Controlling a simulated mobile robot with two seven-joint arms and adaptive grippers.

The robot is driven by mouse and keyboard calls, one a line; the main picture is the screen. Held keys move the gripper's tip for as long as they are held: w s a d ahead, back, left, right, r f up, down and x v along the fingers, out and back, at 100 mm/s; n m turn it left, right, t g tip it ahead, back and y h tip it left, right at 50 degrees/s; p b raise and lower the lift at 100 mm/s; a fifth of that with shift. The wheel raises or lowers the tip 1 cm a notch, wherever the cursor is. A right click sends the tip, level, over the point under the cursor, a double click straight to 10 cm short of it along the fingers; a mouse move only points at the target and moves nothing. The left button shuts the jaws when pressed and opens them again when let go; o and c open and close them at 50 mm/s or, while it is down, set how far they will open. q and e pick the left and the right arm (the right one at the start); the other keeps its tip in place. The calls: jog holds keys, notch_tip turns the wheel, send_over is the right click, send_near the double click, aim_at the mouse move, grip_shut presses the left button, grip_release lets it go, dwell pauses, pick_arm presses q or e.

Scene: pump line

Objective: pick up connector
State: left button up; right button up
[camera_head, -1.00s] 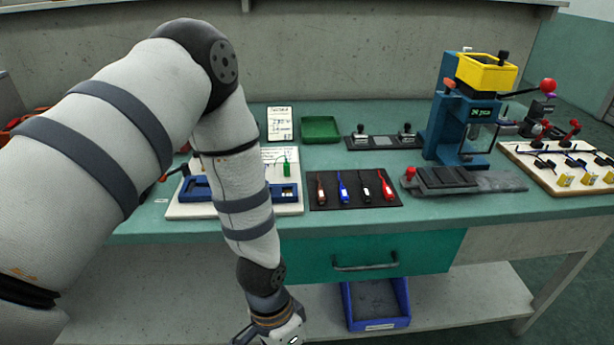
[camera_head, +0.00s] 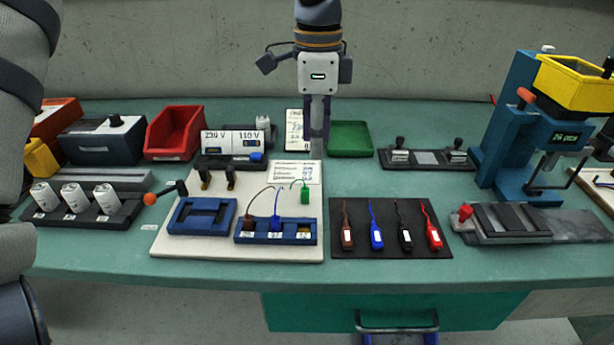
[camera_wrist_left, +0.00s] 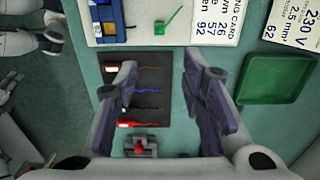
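Brown (camera_head: 347,236), blue (camera_head: 377,238), black (camera_head: 405,239) and red (camera_head: 434,237) connectors with short leads lie in a row on a black mat (camera_head: 390,250). A green connector (camera_head: 305,195) is on the white board (camera_head: 190,245), which also carries a blue block with brown and blue connectors in it. My left gripper (camera_head: 318,145) hangs fingers-down above the table, behind the mat. In the left wrist view my left gripper (camera_wrist_left: 162,85) has its fingers wide apart, empty, with the mat (camera_wrist_left: 150,88) beyond them. My right gripper is not in view.
A green tray (camera_head: 350,138) and an upright card (camera_head: 297,130) stand behind. A blue press (camera_head: 530,130) and a grey fixture (camera_head: 500,222) are at the right. A red bin (camera_head: 174,132) and white cylinders (camera_head: 75,198) are at the left.

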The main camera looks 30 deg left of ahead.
pick_arm(q)
send_over(308, 189)
jog(key=d, duration=0.2)
jog(key=f, duration=0.5)
jog(key=shift+s+a+f, duration=0.15)
jog(key=shift+a+f, duration=0.05)
jog(key=f, duration=0.2)
jog(key=a+f, duration=0.1)
jog(key=f, duration=0.3)
jog(key=shift+a+f+b, duration=0.25)
jog(key=shift+b, duration=0.05)
jog(key=shift+r, duration=0.1)
grip_shut()
